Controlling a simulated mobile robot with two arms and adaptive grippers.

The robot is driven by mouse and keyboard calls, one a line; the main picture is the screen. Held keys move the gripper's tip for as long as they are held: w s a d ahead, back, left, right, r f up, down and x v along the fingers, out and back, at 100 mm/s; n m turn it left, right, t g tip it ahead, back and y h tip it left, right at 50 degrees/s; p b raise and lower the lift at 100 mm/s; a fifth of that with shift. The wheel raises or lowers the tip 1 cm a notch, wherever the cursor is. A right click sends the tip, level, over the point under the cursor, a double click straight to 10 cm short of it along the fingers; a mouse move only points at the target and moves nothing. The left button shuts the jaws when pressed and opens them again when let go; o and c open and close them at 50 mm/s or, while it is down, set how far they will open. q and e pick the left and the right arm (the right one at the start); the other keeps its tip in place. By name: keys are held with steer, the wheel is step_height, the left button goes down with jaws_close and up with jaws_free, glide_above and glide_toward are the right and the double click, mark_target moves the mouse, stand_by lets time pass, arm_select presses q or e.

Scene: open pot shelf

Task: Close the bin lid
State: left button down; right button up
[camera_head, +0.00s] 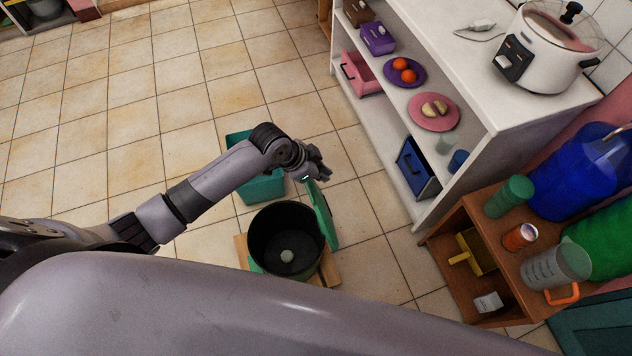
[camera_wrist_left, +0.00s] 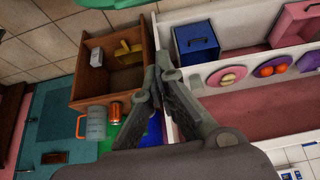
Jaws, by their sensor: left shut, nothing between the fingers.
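My right gripper is not in view.
A teal container (camera_head: 262,188) stands behind the bin, under my left arm. The white shelf (camera_head: 480,150) and the brown wooden shelf (camera_head: 452,225) stand to the right. Wooden boards (camera_head: 328,268) show at the bin's base. Tiled floor is clear at upper left.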

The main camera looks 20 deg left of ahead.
mark_target(316, 194)
arm_select(q)
steer(key=f, duration=0.1)
steer(key=f+p, duration=0.1)
steer(key=f, duration=0.3)
steer(key=shift+s+a, duration=0.1)
steer(key=shift+a, duration=0.25)
steer(key=shift+s+a+f+p, duration=0.1)
steer(key=shift+s+a+p, duration=0.1)
steer(key=shift+a+p, duration=0.1)
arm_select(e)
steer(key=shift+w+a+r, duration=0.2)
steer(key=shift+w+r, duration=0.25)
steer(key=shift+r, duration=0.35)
